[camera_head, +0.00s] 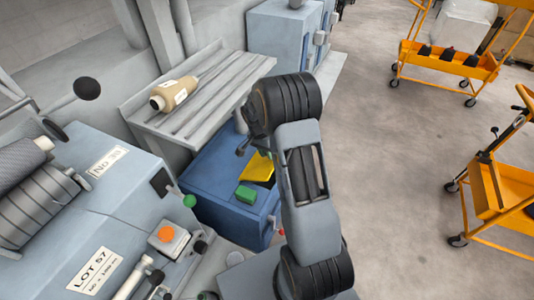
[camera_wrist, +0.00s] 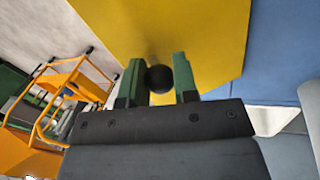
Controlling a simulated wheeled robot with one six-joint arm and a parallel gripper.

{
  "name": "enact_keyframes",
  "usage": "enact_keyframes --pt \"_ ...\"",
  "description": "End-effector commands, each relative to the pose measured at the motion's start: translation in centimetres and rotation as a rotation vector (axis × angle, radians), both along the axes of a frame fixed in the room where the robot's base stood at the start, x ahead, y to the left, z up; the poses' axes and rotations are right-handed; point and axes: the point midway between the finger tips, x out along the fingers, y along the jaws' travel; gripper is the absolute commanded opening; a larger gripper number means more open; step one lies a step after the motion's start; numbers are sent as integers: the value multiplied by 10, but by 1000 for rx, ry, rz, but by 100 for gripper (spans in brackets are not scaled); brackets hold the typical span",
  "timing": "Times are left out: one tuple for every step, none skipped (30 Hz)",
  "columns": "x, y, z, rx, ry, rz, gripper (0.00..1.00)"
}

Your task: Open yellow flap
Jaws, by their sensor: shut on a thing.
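The yellow flap (camera_head: 257,172) is on top of the blue box (camera_head: 215,177), partly hidden by my arm. In the wrist view the yellow flap (camera_wrist: 200,28) fills much of the top. My gripper (camera_wrist: 157,70) has its two green fingers closed on a round black knob (camera_wrist: 159,79) in front of the flap. I cannot tell how far the flap is tilted.
A slatted bench (camera_head: 190,103) with a tan bobbin (camera_head: 175,93) stands behind. The machine (camera_head: 105,215) with levers is at left. Orange trolleys (camera_head: 450,62) stand right, with open floor between.

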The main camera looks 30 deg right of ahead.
Motion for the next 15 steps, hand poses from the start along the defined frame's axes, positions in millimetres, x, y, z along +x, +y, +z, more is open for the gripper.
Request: enact_keyframes --pt "1 0 1 1 -5 1 29" --pt "1 1 1 1 -5 1 32" --pt "1 0 1 0 -4 1 36" --pt "1 0 1 0 -4 1 39" --pt "1 0 1 1 -4 0 42" --pt "1 0 0 0 -3 -1 46" --pt "1 0 0 0 -3 -1 48" --pt "1 0 0 0 -3 -1 51" --pt "1 0 0 0 -2 -1 52" --pt "0 0 0 0 -2 -1 52" --pt "0 0 0 1 -2 -1 52" --pt "0 -1 0 1 -2 -1 52" --pt "0 -1 0 1 -2 -1 52" --pt "0 -1 0 1 -2 -1 52" --pt "0 0 0 0 -1 -1 52"
